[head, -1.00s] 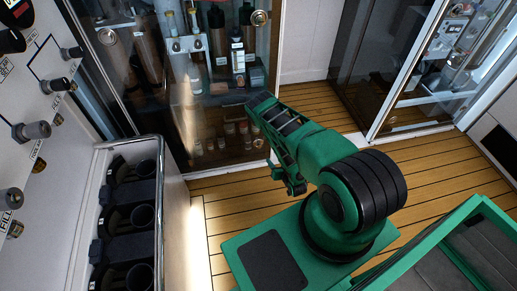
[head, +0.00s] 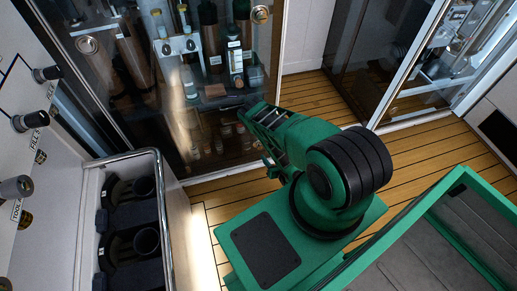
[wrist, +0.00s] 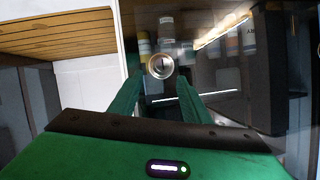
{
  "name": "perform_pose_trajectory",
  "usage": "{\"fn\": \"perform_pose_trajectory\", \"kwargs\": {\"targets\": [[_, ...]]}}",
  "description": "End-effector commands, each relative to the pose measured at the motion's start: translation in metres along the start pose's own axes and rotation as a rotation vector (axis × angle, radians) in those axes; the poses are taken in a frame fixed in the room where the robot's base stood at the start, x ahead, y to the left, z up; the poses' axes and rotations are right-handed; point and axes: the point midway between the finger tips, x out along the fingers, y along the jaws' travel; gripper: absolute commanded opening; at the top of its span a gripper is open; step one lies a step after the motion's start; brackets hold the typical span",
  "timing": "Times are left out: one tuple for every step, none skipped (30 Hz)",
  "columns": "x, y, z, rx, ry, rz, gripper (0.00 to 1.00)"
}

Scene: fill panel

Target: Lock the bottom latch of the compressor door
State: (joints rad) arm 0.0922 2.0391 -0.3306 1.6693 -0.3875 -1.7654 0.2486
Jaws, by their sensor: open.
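The compressor door (head: 190,110) is a dark glass panel at the upper left of the head view, with bottles behind it. Round metal latches show on it, one at its upper right (head: 262,15) and one at the left (head: 87,44). In the wrist view, a round metal latch (wrist: 160,66) lies ahead, between and beyond the fingertips; contact is not visible. My gripper (wrist: 160,84) is open and empty, with a green finger on each side. In the head view my green arm reaches to the door's lower right, and its end is hard to make out.
A white panel with knobs (head: 30,121) stands at the left, above a metal-rimmed bin (head: 165,215) holding black fittings. Another glass door (head: 410,75) stands at the right. Wooden floor (head: 425,145) is clear between the doors.

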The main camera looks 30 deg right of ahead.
Motion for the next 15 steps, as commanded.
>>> {"fn": "perform_pose_trajectory", "kwargs": {"targets": [[0.008, -0.002, -0.001, 0.000, 0.003, -0.003, 0.43], [0.013, -0.003, -0.001, 0.000, 0.003, -0.004, 0.43], [0.021, -0.004, -0.001, 0.000, 0.004, -0.006, 0.43], [0.026, -0.005, -0.001, 0.000, 0.002, -0.007, 0.43], [0.032, -0.006, -0.001, 0.000, 0.003, -0.008, 0.43], [0.039, -0.007, 0.000, -0.001, 0.002, -0.009, 0.43], [0.045, -0.007, -0.001, -0.002, 0.003, -0.010, 0.43], [0.050, -0.007, 0.000, -0.002, 0.002, -0.009, 0.43], [0.057, -0.008, 0.000, -0.001, 0.002, -0.010, 0.43], [0.062, -0.008, 0.000, -0.001, 0.001, -0.010, 0.43], [0.067, -0.009, 0.000, -0.002, 0.002, -0.011, 0.43], [0.073, -0.009, 0.000, -0.002, 0.000, -0.011, 0.43], [0.077, -0.009, 0.000, -0.003, 0.001, -0.011, 0.43], [0.080, -0.009, 0.001, -0.002, 0.001, -0.011, 0.43], [0.085, -0.009, 0.001, -0.003, -0.001, -0.011, 0.43]]}}
